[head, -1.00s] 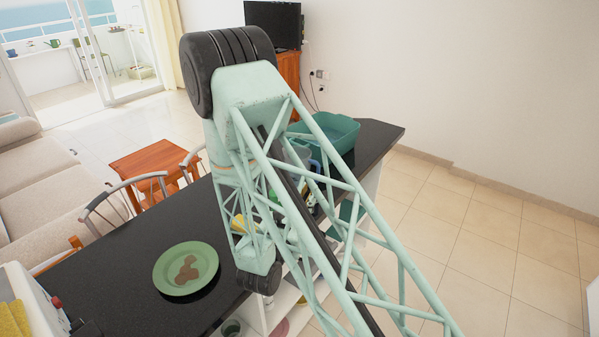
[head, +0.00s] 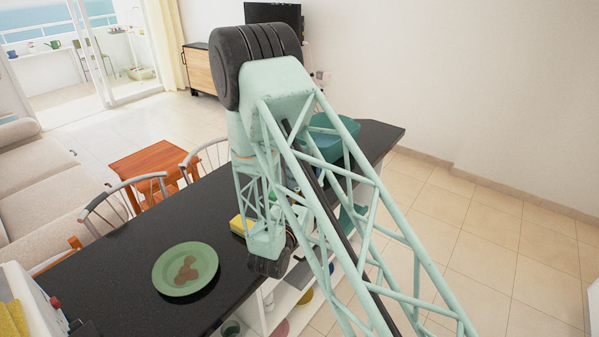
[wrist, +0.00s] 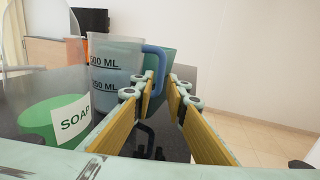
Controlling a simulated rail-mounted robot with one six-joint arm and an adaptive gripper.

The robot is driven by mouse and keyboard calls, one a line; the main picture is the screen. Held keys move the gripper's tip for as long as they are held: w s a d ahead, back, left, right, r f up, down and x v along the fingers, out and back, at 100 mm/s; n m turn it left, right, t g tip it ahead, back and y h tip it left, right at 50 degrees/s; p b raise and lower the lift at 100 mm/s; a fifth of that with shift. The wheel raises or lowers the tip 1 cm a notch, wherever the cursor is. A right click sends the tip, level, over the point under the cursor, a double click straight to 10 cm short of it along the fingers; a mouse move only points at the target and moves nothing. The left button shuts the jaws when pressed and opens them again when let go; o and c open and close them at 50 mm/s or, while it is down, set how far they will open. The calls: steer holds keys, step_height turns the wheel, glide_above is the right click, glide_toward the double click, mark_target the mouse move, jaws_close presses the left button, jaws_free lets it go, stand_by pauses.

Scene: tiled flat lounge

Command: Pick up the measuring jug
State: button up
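The measuring jug (wrist: 112,75) stands upright on the dark counter in the wrist view, clear grey with "500 ML" and "250 ML" marks and a blue handle on its right side. My gripper (wrist: 166,88) is open, its two wood-coloured finger pads apart. The fingertips point toward the handle side of the jug; the left finger overlaps the handle's lower part in the picture. Nothing is visibly held, and I cannot tell whether the finger touches the handle. In the head view my arm hides most of the jug and my gripper.
A green soap bottle (wrist: 38,125) is close at left. A teal tub (head: 323,147) stands behind on the counter (head: 120,235). A yellow sponge (head: 238,226) and a green plate (head: 170,283) with brown pieces lie nearer. Shelves are below the counter's right edge.

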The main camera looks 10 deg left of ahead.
steer(key=shift+b+x, duration=0.45)
steer(key=shift+x, duration=2.15)
steer(key=shift+f, duration=0.15)
steer(key=shift+c, duration=0.2)
jaws_close()
steer(key=shift+r, duration=0.35)
steer(key=shift+r+p, duration=0.9)
steer(key=shift+r, duration=3.6)
steer(key=shift+r, duration=0.2)
steer(key=shift+d, duration=0.15)
